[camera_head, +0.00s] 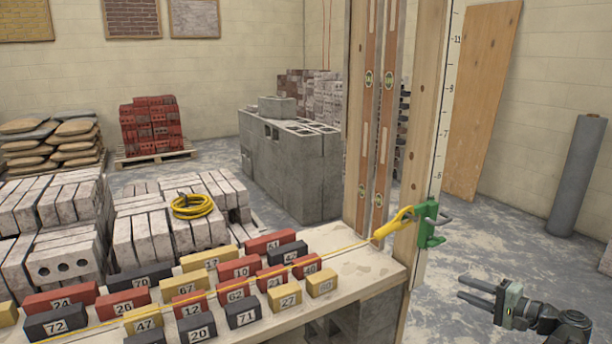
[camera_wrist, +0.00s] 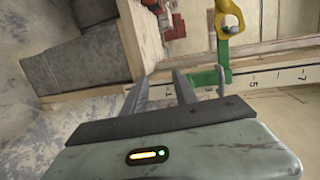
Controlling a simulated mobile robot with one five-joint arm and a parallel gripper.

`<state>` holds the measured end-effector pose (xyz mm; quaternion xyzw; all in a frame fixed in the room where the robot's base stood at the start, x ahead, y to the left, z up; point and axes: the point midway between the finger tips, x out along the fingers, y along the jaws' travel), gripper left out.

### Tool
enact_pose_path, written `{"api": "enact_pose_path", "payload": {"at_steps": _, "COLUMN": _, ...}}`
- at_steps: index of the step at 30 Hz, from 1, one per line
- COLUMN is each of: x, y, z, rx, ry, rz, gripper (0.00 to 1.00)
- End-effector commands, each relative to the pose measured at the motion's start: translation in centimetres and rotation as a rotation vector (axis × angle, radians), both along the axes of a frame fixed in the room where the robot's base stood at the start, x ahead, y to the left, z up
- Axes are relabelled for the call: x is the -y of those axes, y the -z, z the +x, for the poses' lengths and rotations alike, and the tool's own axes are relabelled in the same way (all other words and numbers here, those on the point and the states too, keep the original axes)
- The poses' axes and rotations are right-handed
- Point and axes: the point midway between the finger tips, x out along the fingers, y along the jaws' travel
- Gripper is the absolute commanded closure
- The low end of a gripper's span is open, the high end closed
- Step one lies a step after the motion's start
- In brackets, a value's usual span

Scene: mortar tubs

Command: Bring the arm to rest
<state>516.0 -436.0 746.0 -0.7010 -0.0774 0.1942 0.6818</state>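My gripper (camera_head: 461,287) is at the lower right in the head view, over the floor to the right of the plank bench. Its two dark fingers point left and stand apart with an empty gap between them. In the wrist view the same fingers (camera_wrist: 160,83) show a gap with nothing in it. The gripper is apart from the green clamp (camera_head: 428,224) on the wooden post, which stands up and to its left. Most of the arm is out of the picture.
The bench (camera_head: 370,268) carries several numbered blocks and a yellow line stretched to a yellow hook (camera_head: 393,223). The post (camera_head: 424,130) rises at the bench's end. A grey roll (camera_head: 578,175) and a leaning board (camera_head: 481,100) stand behind. Open floor (camera_head: 490,235) surrounds my gripper.

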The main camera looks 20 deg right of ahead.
Motion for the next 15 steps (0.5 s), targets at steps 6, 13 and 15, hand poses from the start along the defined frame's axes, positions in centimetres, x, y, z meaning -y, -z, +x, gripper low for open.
{"api": "enact_pose_path", "payload": {"at_steps": 6, "x": -7.4, "y": 4.0, "z": 4.4, "rx": -0.150, "ry": -0.152, "rz": -0.085, "gripper": 0.66}}
{"api": "enact_pose_path", "payload": {"at_steps": 13, "x": -22.0, "y": 11.4, "z": 8.6, "rx": -0.425, "ry": -0.455, "rz": -0.329, "gripper": 0.66}}
{"api": "enact_pose_path", "payload": {"at_steps": 15, "x": -26.8, "y": 13.8, "z": 8.8, "rx": -0.518, "ry": -0.563, "rz": -0.446, "gripper": 0.66}}
